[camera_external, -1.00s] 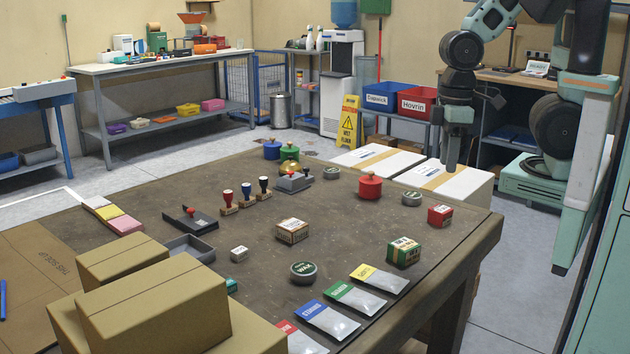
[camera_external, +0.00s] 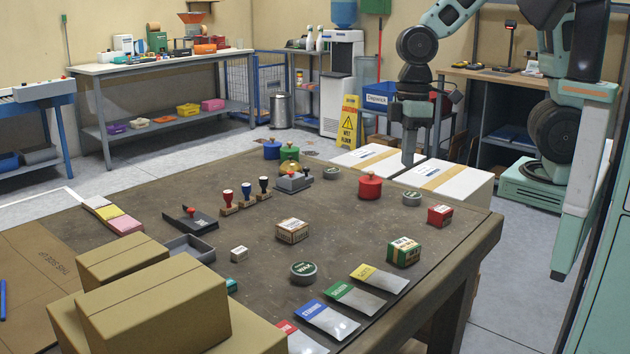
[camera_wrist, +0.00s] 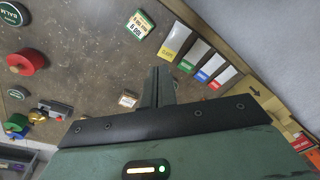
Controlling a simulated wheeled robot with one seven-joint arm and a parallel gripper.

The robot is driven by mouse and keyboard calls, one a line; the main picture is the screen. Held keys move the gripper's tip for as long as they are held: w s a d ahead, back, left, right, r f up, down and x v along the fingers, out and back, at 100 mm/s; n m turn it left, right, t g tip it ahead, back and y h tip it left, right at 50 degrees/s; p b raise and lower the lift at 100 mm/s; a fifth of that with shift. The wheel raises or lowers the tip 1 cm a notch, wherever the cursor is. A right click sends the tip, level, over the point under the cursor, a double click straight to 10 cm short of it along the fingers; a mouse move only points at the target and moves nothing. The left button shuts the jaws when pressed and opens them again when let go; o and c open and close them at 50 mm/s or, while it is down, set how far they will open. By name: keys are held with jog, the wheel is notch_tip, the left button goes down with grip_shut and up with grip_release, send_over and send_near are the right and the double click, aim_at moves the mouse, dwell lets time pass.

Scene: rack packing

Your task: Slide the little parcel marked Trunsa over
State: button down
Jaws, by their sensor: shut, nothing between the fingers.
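Several small parcels lie on the brown table (camera_external: 350,225), and I cannot read Trunsa on any of them. A brown box with a pale label (camera_external: 292,231) sits mid-table. A green-sided box (camera_external: 403,252) sits near the right edge, a red box (camera_external: 440,215) behind it, and a tiny whitish box (camera_external: 239,254) to the left. My gripper (camera_external: 408,162) is shut and empty, raised above the table's far right side, apart from every parcel. In the wrist view, a pale-labelled box (camera_wrist: 128,99) shows just left of the shut fingers, and a green-edged box (camera_wrist: 138,24) shows further up.
A round dark tin (camera_external: 303,271) and several colour-topped packets (camera_external: 352,297) lie near the front edge. A red round container (camera_external: 370,187) and another tin (camera_external: 412,199) stand at the back right. Stamps (camera_external: 246,197) and cartons (camera_external: 150,305) occupy the left. Bare tabletop surrounds the mid-table box.

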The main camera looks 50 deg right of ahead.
aim_at(333, 215)
jog(key=w+a+f+n+b, duration=0.1)
jog(key=w+a+f+n, duration=0.3)
jog(key=w, duration=0.5)
jog(key=w+a+f+n+h+b, duration=0.1)
jog(key=w+a+f+n+b, duration=0.1)
jog(key=w+a+f, duration=0.55)
jog(key=w+a+f+n+b, duration=0.1)
jog(key=w+a+f+n, duration=0.15)
jog(key=w, duration=0.75)
notch_tip(333, 215, down, 8)
jog(key=shift+a+f+p, duration=0.1)
jog(key=shift+p, duration=0.25)
jog(key=d, duration=0.3)
jog(key=shift+w+f+p, duration=0.1)
jog(key=shift+f+p, duration=0.15)
jog(key=shift+p, duration=0.1)
jog(key=shift+d+f, duration=0.1)
jog(key=shift+d, duration=0.4)
jog(key=d+p, duration=0.1)
jog(key=d, duration=1.9)
jog(key=shift+d+p, duration=0.15)
jog(key=shift+p, duration=0.15)
